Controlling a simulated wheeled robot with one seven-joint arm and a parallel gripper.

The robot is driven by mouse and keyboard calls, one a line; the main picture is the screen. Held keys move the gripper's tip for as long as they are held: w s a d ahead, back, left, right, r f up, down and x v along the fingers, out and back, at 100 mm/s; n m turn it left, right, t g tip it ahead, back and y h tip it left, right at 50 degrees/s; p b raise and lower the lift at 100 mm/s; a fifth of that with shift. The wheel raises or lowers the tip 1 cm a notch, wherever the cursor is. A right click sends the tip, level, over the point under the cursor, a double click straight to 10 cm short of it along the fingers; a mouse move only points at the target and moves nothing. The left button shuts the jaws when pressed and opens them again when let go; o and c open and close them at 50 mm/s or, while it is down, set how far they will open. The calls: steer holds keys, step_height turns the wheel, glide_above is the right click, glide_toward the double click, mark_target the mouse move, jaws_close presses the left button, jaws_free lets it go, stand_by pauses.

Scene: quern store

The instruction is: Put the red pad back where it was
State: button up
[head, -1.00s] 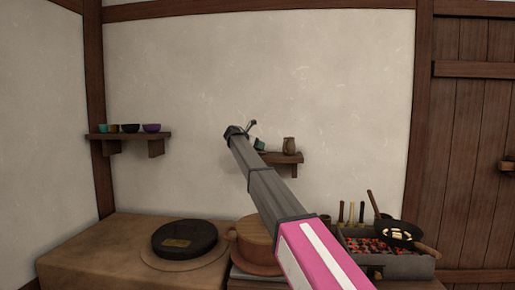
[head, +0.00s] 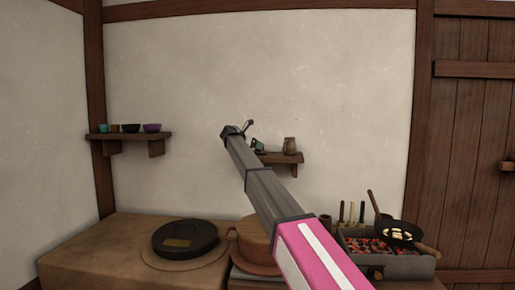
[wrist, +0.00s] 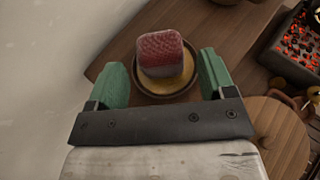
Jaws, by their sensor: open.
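The red pad (wrist: 161,53) is a rounded block with a textured red top, seen in the wrist view. It sits in a round brown dish (wrist: 146,93) with yellowish contents, at a wooden surface. My gripper (wrist: 162,62) is open, with one green finger on each side of the pad. A gap shows between each finger and the pad, so it is not held. In the head view my arm hides the pad and dish, and a green finger (head: 259,144) shows by the small wall shelf (head: 285,159).
A brown mug (head: 290,146) stands on the small shelf. Small bowls (head: 131,128) stand on the left shelf.

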steer(key=v, duration=0.9)
steer(key=shift+s+a+r, duration=0.15)
steer(key=shift+s+a, duration=0.1)
steer(key=shift+a, duration=0.05)
